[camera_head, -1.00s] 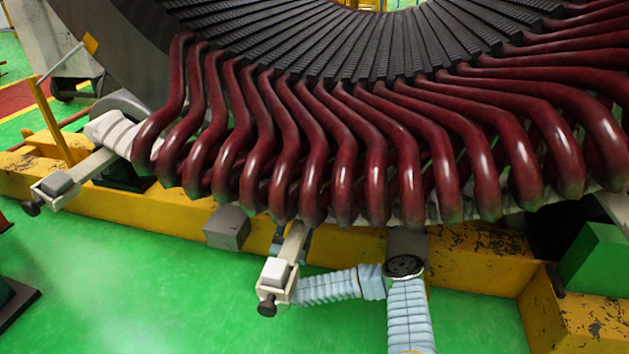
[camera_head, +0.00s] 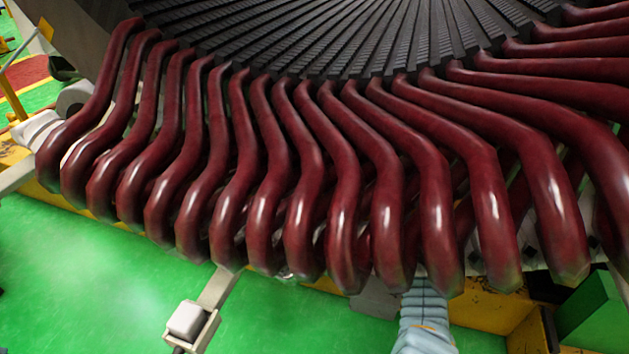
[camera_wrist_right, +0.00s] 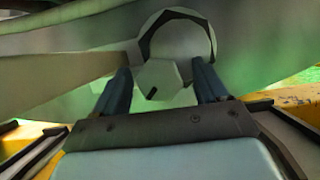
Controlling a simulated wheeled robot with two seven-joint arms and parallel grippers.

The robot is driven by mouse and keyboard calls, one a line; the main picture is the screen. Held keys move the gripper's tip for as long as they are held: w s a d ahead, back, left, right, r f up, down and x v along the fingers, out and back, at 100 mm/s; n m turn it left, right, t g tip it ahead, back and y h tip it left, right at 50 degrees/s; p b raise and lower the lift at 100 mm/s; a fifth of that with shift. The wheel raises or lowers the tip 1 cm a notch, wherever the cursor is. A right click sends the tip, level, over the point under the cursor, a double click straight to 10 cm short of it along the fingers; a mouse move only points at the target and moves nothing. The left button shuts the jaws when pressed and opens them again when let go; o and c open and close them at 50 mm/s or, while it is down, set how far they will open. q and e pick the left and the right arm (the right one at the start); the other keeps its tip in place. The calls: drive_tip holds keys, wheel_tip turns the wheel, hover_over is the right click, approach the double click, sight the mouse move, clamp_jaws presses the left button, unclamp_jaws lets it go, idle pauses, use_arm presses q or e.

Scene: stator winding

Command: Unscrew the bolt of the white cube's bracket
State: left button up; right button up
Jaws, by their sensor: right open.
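In the head view a white cube (camera_head: 187,319) sits in a pale bracket (camera_head: 208,330) at the outer end of a bar, in front of the coils. The bar's inner end goes under the red coils and is hidden. In the right wrist view a pale hexagonal bolt head (camera_wrist_right: 158,84) shows in front of a round plate (camera_wrist_right: 182,42). My right gripper (camera_wrist_right: 167,78) is open, with one dark blue finger on each side of the bolt head; I cannot tell whether they touch it. In the head view the right gripper is hidden under the coils. My left gripper is not in view.
The thick dark red coils (camera_head: 300,220) hang close over the work area. A pale bar (camera_wrist_right: 70,78) runs in from the left in the right wrist view. The yellow base beam (camera_head: 490,318) lies beneath. Green floor (camera_head: 90,280) is open at the front left.

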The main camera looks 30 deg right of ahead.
drive_tip(key=shift+w+d+r, duration=0.15)
drive_tip(key=shift+w+d, duration=0.05)
drive_tip(key=c, duration=1)
drive_tip(key=shift+n, duration=0.4)
drive_tip(key=n+t+y, duration=0.1)
drive_tip(key=n, duration=0.1)
drive_tip(key=n+t+y+p, duration=0.1)
drive_tip(key=n, duration=0.1)
drive_tip(key=shift+n, duration=0.4)
drive_tip(key=shift+a+n+t+y+p, duration=0.1)
drive_tip(key=shift+n+t+y+p, duration=0.3)
drive_tip(key=shift+n, duration=0.65)
drive_tip(key=shift+n+t+y+p, duration=0.1)
drive_tip(key=shift+n+y+p, duration=0.45)
drive_tip(key=shift+n, duration=0.5)
drive_tip(key=shift+n+y, duration=0.3)
drive_tip(key=shift+y, duration=0.05)
